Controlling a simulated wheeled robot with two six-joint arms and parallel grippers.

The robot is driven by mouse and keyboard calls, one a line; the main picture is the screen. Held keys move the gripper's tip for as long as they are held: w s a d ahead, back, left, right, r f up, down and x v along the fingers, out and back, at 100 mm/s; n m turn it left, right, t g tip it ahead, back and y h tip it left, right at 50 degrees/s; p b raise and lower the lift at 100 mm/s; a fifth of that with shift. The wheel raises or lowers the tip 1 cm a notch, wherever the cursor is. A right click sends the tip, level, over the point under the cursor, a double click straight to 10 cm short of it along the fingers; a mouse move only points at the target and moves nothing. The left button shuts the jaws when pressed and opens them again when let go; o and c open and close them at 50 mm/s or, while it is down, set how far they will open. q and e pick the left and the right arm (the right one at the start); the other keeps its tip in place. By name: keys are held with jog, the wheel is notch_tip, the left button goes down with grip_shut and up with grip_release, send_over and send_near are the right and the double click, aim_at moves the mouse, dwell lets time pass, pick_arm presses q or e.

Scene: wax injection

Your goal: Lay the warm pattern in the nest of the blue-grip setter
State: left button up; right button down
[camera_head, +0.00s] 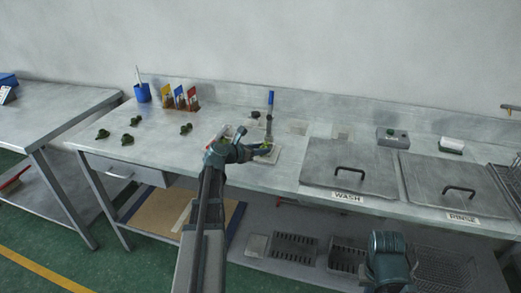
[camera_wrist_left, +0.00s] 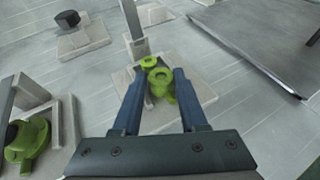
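The blue-grip setter (camera_head: 270,101) stands on the bench with its blue handle upright; its pale base plate (camera_wrist_left: 195,95) shows in the left wrist view. A bright green pattern (camera_wrist_left: 160,84) is between the fingertips of my left gripper (camera_wrist_left: 160,76), over this plate. The fingers appear closed on its sides; whether it touches the nest is hidden. In the head view my left gripper (camera_head: 252,150) covers part of the plate, and a bit of green (camera_head: 262,146) shows there. My right arm (camera_head: 389,262) is low at the front right; its fingers cannot be made out.
Another fixture with a green pattern (camera_wrist_left: 28,142) stands left in the left wrist view. A black-knobbed block (camera_wrist_left: 69,20) is behind it. Several dark green patterns (camera_head: 102,134) lie on the left bench. The wash lid (camera_head: 350,165) is at the right.

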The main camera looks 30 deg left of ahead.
pick_arm(q)
jog(key=shift+o, duration=0.2)
jog(key=shift+s+d+r+p, duration=0.2)
jog(key=shift+r+p, duration=0.1)
jog(key=shift+p, duration=0.35)
jog(key=p+v, duration=0.4)
jog(key=v, duration=0.7)
jog(key=shift+s+a+r, duration=0.15)
jog(key=shift+s+a, duration=0.1)
jog(key=shift+d, duration=0.1)
